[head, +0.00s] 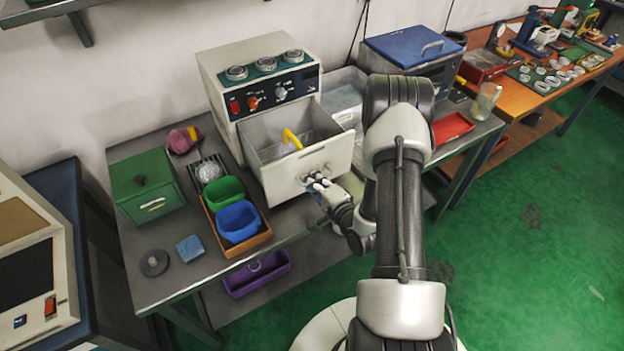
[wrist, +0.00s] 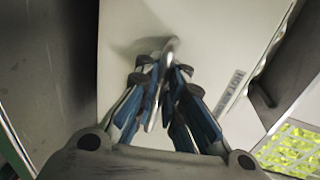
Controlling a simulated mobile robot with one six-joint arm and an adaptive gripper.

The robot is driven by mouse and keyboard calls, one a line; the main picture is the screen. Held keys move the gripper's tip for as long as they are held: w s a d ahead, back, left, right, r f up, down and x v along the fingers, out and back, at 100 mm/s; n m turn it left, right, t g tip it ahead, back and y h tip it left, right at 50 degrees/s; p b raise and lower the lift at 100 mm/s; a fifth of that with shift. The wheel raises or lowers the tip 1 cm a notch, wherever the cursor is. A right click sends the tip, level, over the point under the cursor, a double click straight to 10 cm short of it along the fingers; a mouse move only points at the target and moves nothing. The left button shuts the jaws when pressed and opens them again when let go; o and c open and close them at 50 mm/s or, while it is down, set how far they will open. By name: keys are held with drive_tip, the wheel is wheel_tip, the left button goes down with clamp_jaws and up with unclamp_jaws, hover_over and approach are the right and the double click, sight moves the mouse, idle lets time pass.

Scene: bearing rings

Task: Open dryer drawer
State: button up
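The dryer (head: 258,62) is a cream cabinet with three round caps on top and a dark control panel. Its drawer (head: 285,181) stands pulled well out, and inside it is a wire basket with a yellow handle (head: 291,138). My gripper (head: 318,183) is at the drawer's white front. In the wrist view my gripper (wrist: 160,78) has its blue-padded fingers close together on either side of the metal drawer handle (wrist: 170,48), closed on it. The fingers hide part of the handle.
Left of the drawer, a wooden tray (head: 246,247) holds a green bowl (head: 224,192) and a blue bowl (head: 238,221). A green box (head: 148,186) stands farther left. A blue-lidded machine (head: 412,48) stands right. A purple bin (head: 257,274) sits on the lower shelf.

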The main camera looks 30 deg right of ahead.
drive_tip(key=shift+o, duration=1)
drive_tip(key=shift+r, duration=0.1)
drive_tip(key=shift+s, duration=0.2)
drive_tip(key=v, duration=1.1)
drive_tip(key=shift+s, duration=0.3)
